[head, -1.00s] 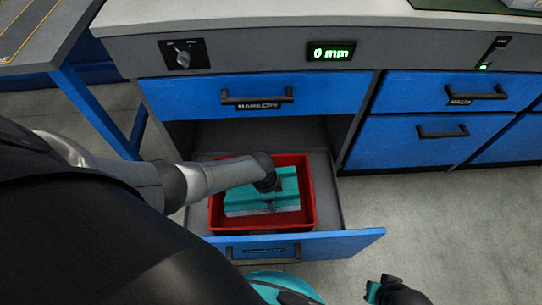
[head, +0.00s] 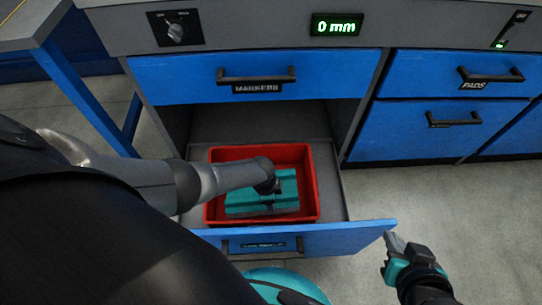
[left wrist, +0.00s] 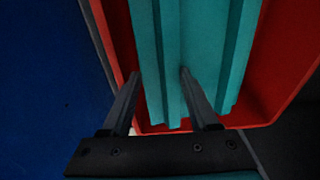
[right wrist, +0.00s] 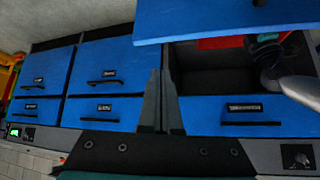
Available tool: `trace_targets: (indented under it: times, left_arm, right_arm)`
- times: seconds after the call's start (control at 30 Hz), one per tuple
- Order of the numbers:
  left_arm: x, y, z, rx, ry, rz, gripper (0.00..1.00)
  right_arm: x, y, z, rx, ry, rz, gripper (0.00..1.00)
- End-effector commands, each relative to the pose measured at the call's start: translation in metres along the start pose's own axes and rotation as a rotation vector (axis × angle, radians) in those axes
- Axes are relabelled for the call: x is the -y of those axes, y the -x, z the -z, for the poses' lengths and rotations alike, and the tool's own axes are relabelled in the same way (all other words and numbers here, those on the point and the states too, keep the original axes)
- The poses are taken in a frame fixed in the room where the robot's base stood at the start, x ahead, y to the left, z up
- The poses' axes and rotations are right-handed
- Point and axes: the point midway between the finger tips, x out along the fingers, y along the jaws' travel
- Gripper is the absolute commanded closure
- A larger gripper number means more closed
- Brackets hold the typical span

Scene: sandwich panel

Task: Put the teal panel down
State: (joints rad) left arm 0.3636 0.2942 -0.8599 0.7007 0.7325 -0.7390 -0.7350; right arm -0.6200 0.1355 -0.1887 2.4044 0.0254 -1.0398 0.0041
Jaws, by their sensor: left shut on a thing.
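The teal panel (head: 245,204) is ribbed and lies within the outline of a red bin (head: 312,185) in the open lower drawer. My left gripper (head: 268,188) reaches down over the bin and is shut on the panel. In the left wrist view the panel (left wrist: 200,45) shows between the two fingers (left wrist: 160,75), with the red bin wall (left wrist: 290,60) around it. I cannot tell whether the panel touches the bin floor. My right gripper (head: 392,245) is shut and empty, just off the drawer's right front corner. Its fingers (right wrist: 160,75) are together in the right wrist view.
The open drawer's blue front (head: 345,238) stands between the bin and the floor. A shut drawer labelled MARKERS (head: 190,78) is above it, and a PADS drawer (head: 420,75) is at right. Bare floor (head: 410,200) lies to the right.

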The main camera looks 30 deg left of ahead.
Motion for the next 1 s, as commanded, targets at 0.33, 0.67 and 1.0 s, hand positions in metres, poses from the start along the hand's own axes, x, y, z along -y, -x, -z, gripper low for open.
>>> trace_targets:
  times: [0.33, 0.67, 1.0]
  left_arm:
    - [0.001, -0.014, -0.001, -0.001, 0.0, 0.001, 1.0]
    - [0.001, -0.021, -0.002, -0.001, -0.001, 0.002, 1.0]
    - [0.001, -0.039, -0.003, -0.002, 0.0, 0.002, 1.0]
  right_arm:
    - [0.021, -0.014, 0.015, -0.198, -0.008, 0.058, 1.0]
    - [0.032, -0.017, 0.021, -0.298, -0.017, 0.087, 1.0]
    - [0.053, -0.013, 0.033, -0.536, -0.057, 0.149, 1.0]
